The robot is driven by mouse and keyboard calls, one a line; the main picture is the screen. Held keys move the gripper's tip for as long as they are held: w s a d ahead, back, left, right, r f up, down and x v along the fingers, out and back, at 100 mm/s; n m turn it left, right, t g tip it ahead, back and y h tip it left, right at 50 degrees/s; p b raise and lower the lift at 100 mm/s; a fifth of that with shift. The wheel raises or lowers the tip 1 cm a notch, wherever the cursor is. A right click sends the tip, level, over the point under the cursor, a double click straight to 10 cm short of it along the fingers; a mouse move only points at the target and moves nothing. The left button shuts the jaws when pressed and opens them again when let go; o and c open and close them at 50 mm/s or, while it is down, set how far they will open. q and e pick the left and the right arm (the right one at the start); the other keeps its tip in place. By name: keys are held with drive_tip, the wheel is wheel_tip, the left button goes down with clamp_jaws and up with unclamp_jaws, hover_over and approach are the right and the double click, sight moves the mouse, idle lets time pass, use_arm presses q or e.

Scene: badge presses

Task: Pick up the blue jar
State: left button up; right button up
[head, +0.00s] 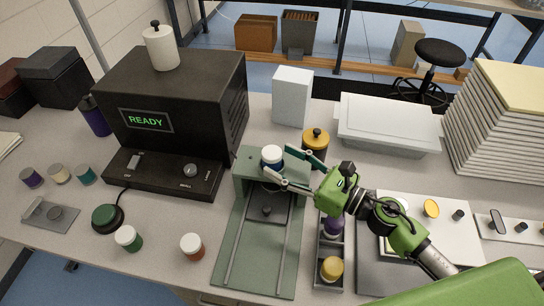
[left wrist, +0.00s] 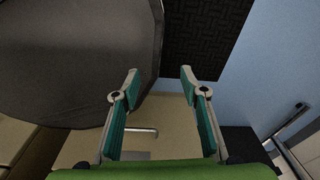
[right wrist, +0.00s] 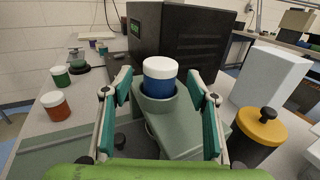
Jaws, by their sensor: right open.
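The blue jar (head: 271,157) has a white lid and sits upright in a round holder on top of the green press (head: 243,180). In the right wrist view the jar (right wrist: 160,82) appears between my right fingertips, its base hidden by the holder rim. My right gripper (head: 279,163) is open, reaching in from the right, its fingertips at the jar's near right side. A gap shows on each side of the jar. My left gripper (left wrist: 160,75) is open and empty in the left wrist view, away from the jar; it is outside the head view.
A black machine (head: 165,115) reading READY stands left of the press. Green-labelled (head: 128,238) and red (head: 192,246) jars stand front left. A narrow tray (head: 318,255) holds jars beside the press.

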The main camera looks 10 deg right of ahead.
sight(272, 152)
drive_tip(key=p+x, duration=0.1)
drive_tip(key=x, duration=0.2)
drive_tip(key=shift+w+a, duration=0.25)
drive_tip(key=shift+w, duration=0.05)
drive_tip(key=c, duration=1.3)
use_arm(q)
drive_tip(key=shift+s+r, duration=0.7)
drive_tip(key=shift+r, duration=0.1)
use_arm(e)
drive_tip(key=shift+r, duration=0.45)
wheel_tip(272, 152, up, 3)
drive_tip(key=shift+f+p, duration=0.1)
drive_tip(key=shift+p, duration=0.55)
use_arm(q)
wheel_tip(272, 152, up, 6)
drive_tip(key=p, duration=0.4)
drive_tip(key=shift+w+a+f, duration=0.1)
drive_tip(key=shift+f, duration=0.05)
use_arm(e)
drive_tip(key=s+a+r, duration=0.1)
drive_tip(key=s+r, duration=0.2)
drive_tip(key=s, duration=0.1)
drive_tip(key=s+a+r, duration=0.2)
drive_tip(key=s+r, duration=0.1)
drive_tip(key=s, duration=0.1)
drive_tip(key=s+a+r, duration=0.1)
drive_tip(key=s+r, duration=0.2)
drive_tip(key=s, duration=0.2)
drive_tip(key=shift+s+a+r, duration=0.1)
drive_tip(key=shift+a, duration=0.2)
